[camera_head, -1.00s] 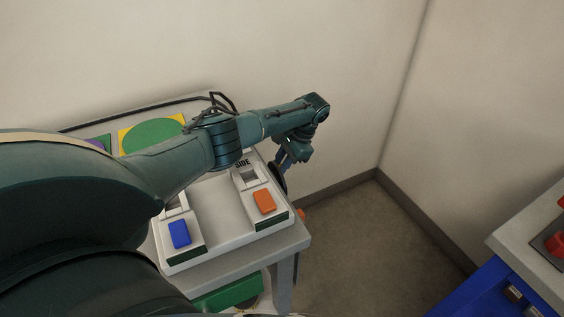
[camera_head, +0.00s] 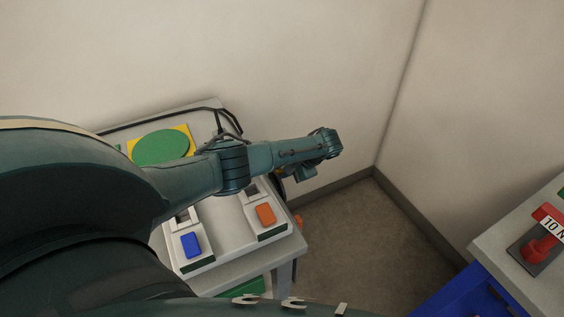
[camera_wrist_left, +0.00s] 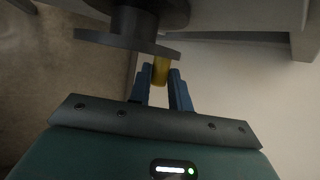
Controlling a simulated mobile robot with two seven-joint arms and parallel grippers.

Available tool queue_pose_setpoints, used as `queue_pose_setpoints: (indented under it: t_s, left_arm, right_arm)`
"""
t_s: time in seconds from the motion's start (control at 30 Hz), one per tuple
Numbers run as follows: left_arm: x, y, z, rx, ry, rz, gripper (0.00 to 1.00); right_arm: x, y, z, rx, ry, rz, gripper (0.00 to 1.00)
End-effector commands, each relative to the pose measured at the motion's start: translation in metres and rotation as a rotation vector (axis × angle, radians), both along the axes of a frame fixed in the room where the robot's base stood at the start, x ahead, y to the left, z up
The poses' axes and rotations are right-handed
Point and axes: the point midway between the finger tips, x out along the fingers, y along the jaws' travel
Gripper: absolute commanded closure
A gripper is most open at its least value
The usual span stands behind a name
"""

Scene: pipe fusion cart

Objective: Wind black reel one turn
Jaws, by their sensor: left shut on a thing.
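The black reel (camera_wrist_left: 130,35) shows in the left wrist view as dark round flanges, with a yellow handle (camera_wrist_left: 160,69) standing out from its near flange. My left gripper (camera_wrist_left: 162,84) has its blue fingers on either side of the handle and is shut on it. In the head view my left gripper (camera_head: 304,173) is at the cart's right side, mostly hidden by my wrist. Only a dark sliver of the reel (camera_head: 280,187) shows there, behind my forearm. My right gripper is not in view.
The grey cart (camera_head: 232,272) carries a white panel with a blue switch (camera_head: 190,245) and an orange switch (camera_head: 265,214). A green disc (camera_head: 160,148) and a black cable lie behind. Floor between is clear.

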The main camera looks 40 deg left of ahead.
Motion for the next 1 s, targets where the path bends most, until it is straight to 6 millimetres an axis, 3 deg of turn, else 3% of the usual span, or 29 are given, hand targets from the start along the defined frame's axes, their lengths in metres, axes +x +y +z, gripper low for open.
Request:
queue_pose_setpoints:
  t_s: [0.4,0.9,0.93,1.0]
  left_arm:
    - [-0.0026,-0.0076,0.0039,0.166,-0.089,-0.001,1.00]
    - [-0.0026,-0.0081,0.0040,0.186,-0.099,0.000,1.00]
    - [-0.0026,-0.0081,0.0040,0.186,-0.099,0.000,0.80]
    - [-0.0026,-0.0081,0.0039,0.186,-0.099,0.000,0.74]
  right_arm:
    - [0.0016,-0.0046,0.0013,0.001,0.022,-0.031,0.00]
    - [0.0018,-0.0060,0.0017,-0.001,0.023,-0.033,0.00]
    - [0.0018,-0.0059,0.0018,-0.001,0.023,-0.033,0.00]
    - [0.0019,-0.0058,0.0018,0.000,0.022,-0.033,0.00]
